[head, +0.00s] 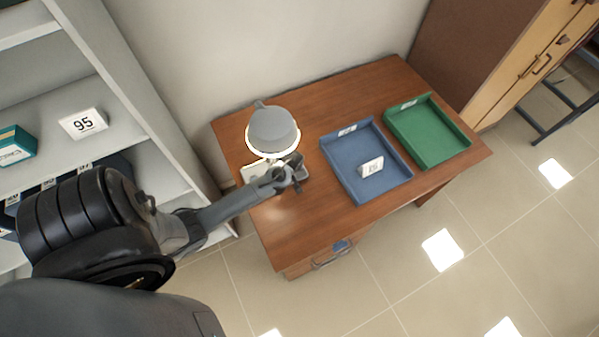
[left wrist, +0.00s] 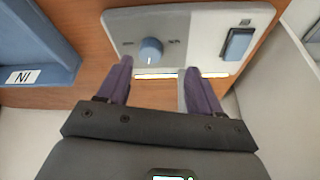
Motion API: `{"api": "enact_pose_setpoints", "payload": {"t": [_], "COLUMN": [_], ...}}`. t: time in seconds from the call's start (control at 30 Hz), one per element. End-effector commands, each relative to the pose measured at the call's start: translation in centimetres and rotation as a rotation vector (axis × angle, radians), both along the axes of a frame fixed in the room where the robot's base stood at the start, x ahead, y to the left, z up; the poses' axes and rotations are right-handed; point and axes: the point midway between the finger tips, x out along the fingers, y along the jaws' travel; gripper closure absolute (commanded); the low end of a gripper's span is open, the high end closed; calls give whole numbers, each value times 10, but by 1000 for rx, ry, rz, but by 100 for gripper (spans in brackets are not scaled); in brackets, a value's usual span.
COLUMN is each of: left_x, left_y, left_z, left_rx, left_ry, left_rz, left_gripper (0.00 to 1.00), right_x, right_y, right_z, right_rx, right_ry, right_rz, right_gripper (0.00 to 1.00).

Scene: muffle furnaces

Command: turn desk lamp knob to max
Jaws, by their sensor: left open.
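The desk lamp (head: 271,131) stands at the left end of the wooden desk, its round shade partly above my left gripper (head: 292,179). In the left wrist view, the lamp's pale base panel (left wrist: 195,30) carries a round blue knob (left wrist: 151,50) and a blue rectangular switch (left wrist: 237,44). A light mark shows on the knob's lower part; small labels on either side are too blurred to read surely. My left gripper (left wrist: 156,70) is open and empty. The knob appears just ahead of its fingertips, closer to the left finger in picture. My right gripper is not in view.
A blue tray (head: 335,160) holding a small white card (head: 371,167) lies right of the lamp on the desk (head: 290,235). A green tray (head: 455,130) is farther right. Grey shelves (head: 120,140) stand at the left. The desk's front strip is clear.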

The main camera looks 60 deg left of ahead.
Motion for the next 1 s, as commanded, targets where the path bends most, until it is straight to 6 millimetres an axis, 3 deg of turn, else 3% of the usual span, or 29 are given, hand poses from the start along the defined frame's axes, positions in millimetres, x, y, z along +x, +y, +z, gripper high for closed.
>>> {"api": "enact_pose_setpoints", "payload": {"t": [0.03, 0.27, 0.7, 1.0], "left_x": [7, 24, 31, 33], "left_y": [4, 9, 28, 32], "left_z": [-3, -6, -55, -67], "left_rx": [5, 9, 9, 7], "left_ry": [-13, -40, -40, -40], "left_rz": [3, 5, 5, 4], "left_gripper": [35, 35, 35, 35], "right_x": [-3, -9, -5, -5], "right_y": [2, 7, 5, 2], "right_z": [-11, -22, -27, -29], "right_rx": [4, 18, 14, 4], "right_ry": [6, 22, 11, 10], "right_rz": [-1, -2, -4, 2], "right_gripper": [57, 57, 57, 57]}}
